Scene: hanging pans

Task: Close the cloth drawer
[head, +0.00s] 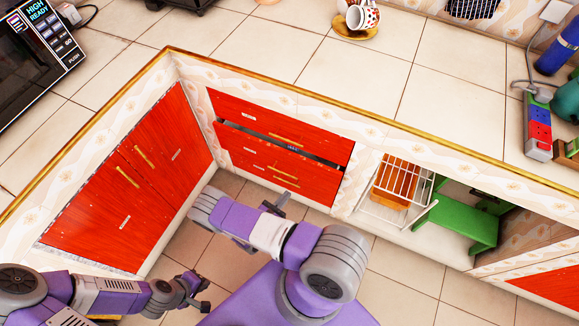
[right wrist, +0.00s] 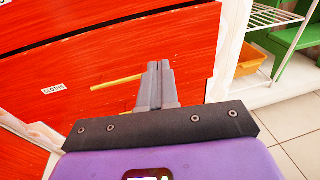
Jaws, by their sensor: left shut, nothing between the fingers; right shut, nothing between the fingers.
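The cloth drawer (right wrist: 75,62) is a red front with a small label reading like "CLOTHS" and a gold handle (right wrist: 108,83) in the right wrist view. In the head view, the red drawer stack (head: 270,155) stands under the counter, with a dark gap below its top front. I cannot tell there exactly which front bears the cloth label. My right gripper (right wrist: 156,68) is shut and empty in front of the labelled drawer, its tips overlapping the handle's right end; contact is unclear. My left gripper (head: 203,294) is shut and empty, low at the left, away from the drawers.
A red double-door cabinet (head: 130,180) adjoins the stack on the left. To the right are a white wire rack (head: 397,180), an orange box (right wrist: 250,60) and a green stool (head: 465,225). The tiled counter (head: 260,45) overhangs the drawers. Tiled floor (head: 390,272) is clear at the right.

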